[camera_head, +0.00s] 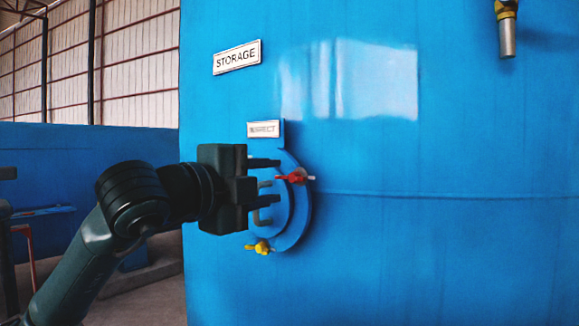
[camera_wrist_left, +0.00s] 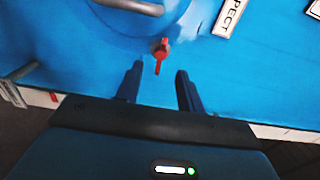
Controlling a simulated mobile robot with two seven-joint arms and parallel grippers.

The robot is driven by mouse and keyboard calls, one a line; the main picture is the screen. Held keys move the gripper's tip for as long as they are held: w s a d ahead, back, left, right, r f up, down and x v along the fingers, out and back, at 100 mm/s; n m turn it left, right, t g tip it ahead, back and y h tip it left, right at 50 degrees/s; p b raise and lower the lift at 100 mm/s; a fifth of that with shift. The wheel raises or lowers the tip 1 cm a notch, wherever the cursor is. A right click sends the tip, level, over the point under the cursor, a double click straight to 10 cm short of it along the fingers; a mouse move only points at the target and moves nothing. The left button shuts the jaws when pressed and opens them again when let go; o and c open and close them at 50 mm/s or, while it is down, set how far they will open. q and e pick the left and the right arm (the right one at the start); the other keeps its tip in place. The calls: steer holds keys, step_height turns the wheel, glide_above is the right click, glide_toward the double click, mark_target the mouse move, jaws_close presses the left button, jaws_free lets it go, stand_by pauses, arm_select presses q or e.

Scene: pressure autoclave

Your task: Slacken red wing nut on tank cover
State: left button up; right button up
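The red wing nut (camera_head: 295,176) sits at the upper right rim of the round blue cover (camera_head: 296,222) on the blue tank. In the left wrist view the red wing nut (camera_wrist_left: 161,56) lies just beyond the fingertips, roughly between their lines. My left gripper (camera_head: 272,180) is in front of the cover, to the left of the nut. Its two fingers are spread and empty in the left wrist view (camera_wrist_left: 158,78). The gripper hides the cover's left part. My right gripper is not seen.
A yellow wing nut (camera_head: 258,247) is at the cover's lower edge. A grey handle (camera_head: 266,208) stands out from the cover. An INSPECT plate (camera_head: 264,129) is above it, and a STORAGE plate (camera_head: 237,57) higher up. A metal pipe (camera_head: 506,36) hangs at the upper right.

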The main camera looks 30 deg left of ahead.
mark_target(296, 178)
arm_select(q)
steer(key=w+p, duration=0.1)
steer(key=w, duration=0.3)
steer(key=shift+w+d+r+p, duration=0.1)
steer(key=shift+w+d+p, duration=0.1)
steer(key=shift+p, duration=0.1)
steer(key=shift+w, duration=0.6)
steer(key=shift+c, duration=0.5)
jaws_close()
